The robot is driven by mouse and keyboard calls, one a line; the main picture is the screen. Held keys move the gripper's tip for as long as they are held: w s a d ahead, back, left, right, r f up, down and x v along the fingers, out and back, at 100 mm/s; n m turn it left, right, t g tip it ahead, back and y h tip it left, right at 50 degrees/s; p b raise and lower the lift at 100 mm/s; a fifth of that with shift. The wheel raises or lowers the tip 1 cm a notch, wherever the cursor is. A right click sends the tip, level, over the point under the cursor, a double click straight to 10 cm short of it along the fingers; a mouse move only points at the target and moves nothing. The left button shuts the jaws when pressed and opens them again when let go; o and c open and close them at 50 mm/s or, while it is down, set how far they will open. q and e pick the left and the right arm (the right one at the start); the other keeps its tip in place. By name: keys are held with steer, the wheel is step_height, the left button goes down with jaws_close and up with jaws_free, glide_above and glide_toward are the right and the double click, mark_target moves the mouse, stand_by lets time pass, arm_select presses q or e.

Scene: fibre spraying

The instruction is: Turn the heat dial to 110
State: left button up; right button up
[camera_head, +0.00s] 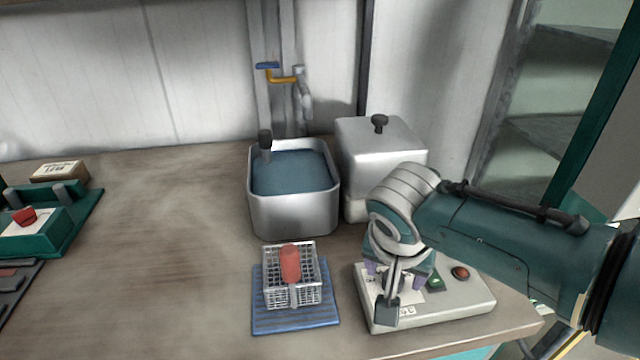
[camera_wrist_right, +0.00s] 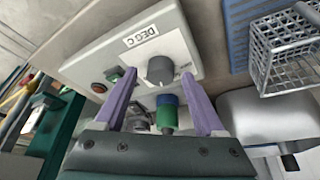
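The heat dial (camera_wrist_right: 160,70) is a dark grey round knob on a white plate of the control box (camera_wrist_right: 85,62), beside a "DEG C" label (camera_wrist_right: 141,37). In the wrist view my right gripper (camera_wrist_right: 158,75) is open, its two purple fingers apart with the dial between their tips. I cannot tell whether they touch it. In the head view the control box (camera_head: 465,300) is at the front right, and my right gripper (camera_head: 398,278) points down over it, hiding most of the dial. The dial's pointer and numbers are not readable. My left gripper is not in view.
The box also has a green switch (camera_head: 436,284) and a red button (camera_head: 460,273). A wire basket (camera_head: 307,292) with a red-handled tool on a blue mat (camera_head: 290,326) is left of it. A water tank (camera_head: 292,212) and a lidded metal box (camera_head: 380,150) stand behind.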

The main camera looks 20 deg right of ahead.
steer(key=p+v, duration=0.4)
steer(key=v, duration=0.6)
stand_by(0.4)
